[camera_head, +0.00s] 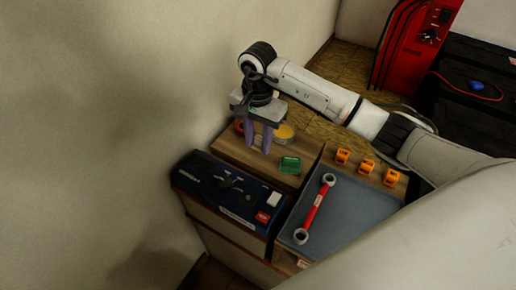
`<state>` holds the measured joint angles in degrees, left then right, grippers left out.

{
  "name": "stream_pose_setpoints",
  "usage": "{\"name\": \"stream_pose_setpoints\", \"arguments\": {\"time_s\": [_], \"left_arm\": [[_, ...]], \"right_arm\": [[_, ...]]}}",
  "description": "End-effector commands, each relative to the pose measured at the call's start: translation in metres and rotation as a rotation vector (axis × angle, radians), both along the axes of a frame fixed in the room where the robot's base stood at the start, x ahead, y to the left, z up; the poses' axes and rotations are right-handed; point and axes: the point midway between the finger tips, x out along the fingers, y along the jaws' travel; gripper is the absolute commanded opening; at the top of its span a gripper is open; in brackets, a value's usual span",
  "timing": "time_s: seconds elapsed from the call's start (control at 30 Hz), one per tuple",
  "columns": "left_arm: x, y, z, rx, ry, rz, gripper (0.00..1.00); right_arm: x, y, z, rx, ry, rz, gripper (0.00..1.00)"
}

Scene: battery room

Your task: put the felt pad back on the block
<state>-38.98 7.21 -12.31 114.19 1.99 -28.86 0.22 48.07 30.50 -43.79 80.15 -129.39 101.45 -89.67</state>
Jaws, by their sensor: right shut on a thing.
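My right gripper (262,139) points down over the wooden top at the back. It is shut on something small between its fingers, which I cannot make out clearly. A small green block-like piece (290,164) lies on the wooden top, just to the right of the fingertips and apart from them. I cannot tell for sure which piece is the felt pad and which is the block. My left gripper is not in view.
A yellow round thing (284,131) and a red thing (240,127) are close behind the gripper. A dark blue device (225,189) stands in front. On the right, a grey tray (345,222) holds a red bar with ring ends (317,209); several orange pieces (366,166) stand behind it.

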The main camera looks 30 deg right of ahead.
Motion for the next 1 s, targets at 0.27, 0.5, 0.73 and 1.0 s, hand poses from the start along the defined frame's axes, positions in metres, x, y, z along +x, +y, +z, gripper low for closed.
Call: {"name": "stream_pose_setpoints", "arguments": {"time_s": [0.27,0.5,0.73,1.0], "left_arm": [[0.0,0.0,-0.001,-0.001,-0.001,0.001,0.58],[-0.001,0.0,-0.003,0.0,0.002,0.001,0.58],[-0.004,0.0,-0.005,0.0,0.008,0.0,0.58],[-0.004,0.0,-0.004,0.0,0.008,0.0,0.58]], "right_arm": [[-0.001,0.0,-0.033,0.0,0.001,0.001,0.09],[0.0,0.0,-0.034,-0.001,0.001,0.002,0.09],[0.0,0.0,-0.035,-0.001,0.001,0.002,0.49],[0.0,0.0,-0.034,0.0,0.001,0.002,0.49]]}}
